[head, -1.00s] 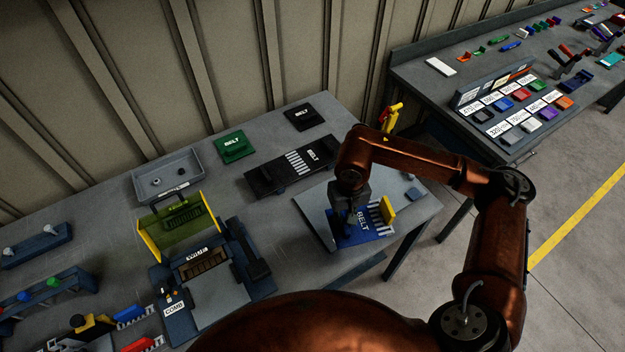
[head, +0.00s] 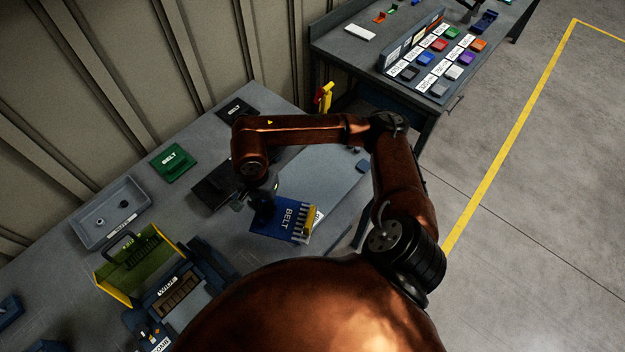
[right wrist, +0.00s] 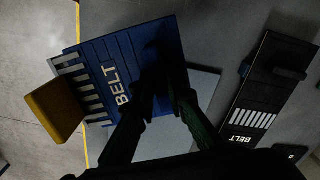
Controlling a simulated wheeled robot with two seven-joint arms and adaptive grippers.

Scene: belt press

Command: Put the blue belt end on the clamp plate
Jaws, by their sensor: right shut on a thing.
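The blue belt end (head: 279,220), lettered BELT, has a slotted end and a yellow block (head: 309,222) at its right. It also shows in the right wrist view (right wrist: 105,75), with the yellow block (right wrist: 54,108) at left. My right gripper (head: 264,205) is shut on the belt end near the side opposite the yellow block; its dark fingers (right wrist: 165,80) hide part of it. The belt end appears raised above the table. A press with a light grey plate (head: 199,322) stands lower left; I cannot tell if that is the clamp plate. My left gripper is out of view.
A black slotted belt (right wrist: 262,95) lies near the gripper. A green belt piece (head: 172,163), a grey tray (head: 109,213) and the press's yellow-edged green guard (head: 138,262) are to the left. A second table (head: 350,55) with coloured blocks stands behind right.

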